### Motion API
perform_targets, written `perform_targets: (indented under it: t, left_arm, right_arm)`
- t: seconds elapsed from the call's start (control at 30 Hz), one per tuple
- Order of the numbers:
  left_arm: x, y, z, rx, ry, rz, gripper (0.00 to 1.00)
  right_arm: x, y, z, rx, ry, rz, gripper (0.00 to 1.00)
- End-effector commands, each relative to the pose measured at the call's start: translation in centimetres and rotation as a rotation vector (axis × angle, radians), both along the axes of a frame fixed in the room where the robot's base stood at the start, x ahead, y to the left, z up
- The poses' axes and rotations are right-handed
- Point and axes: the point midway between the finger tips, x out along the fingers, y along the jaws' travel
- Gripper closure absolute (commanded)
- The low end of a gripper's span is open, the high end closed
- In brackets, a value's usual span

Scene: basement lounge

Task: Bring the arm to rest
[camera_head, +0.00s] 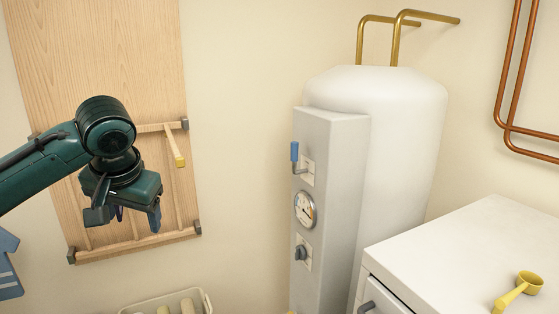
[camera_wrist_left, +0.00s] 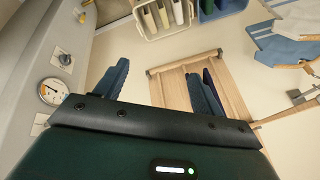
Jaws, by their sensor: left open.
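My left arm comes in from the left in the head view. Its dark green gripper (camera_head: 125,213) hangs in front of a wooden wall panel, with its fingers pointing down. The two fingers are apart, with nothing between them. In the left wrist view the gripper (camera_wrist_left: 157,85) also shows its two blue-grey fingers spread and empty. My right gripper is not in view.
The wooden panel (camera_head: 95,25) with a rail frame is behind the gripper. A white tank (camera_head: 400,130) has a control column with a blue lever (camera_head: 294,152) and a gauge (camera_head: 305,210). A yellow scoop (camera_head: 520,290) lies on a white cabinet (camera_head: 450,250). A bin (camera_head: 207,298) stands below.

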Motion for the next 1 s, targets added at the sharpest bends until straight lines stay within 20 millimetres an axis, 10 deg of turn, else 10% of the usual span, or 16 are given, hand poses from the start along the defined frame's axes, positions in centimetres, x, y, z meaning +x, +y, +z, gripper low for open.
perform_targets:
  t: [0.2,0.5,0.73,1.0]
  left_arm:
    - [-1.1,-7.5,-9.8,-0.031,0.034,-0.281,0.31]
    - [-6.3,-14.5,-19.2,-0.188,0.012,-0.487,0.31]
    - [-11.4,-16.0,-24.2,-0.303,-0.017,-0.476,0.31]
    - [-18.1,-12.9,-28.9,-0.318,-0.004,-0.323,0.31]
  right_arm:
    - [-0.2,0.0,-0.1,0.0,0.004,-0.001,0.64]
    - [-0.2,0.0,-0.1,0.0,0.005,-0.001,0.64]
    - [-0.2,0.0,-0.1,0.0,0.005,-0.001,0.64]
    - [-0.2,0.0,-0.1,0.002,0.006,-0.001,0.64]
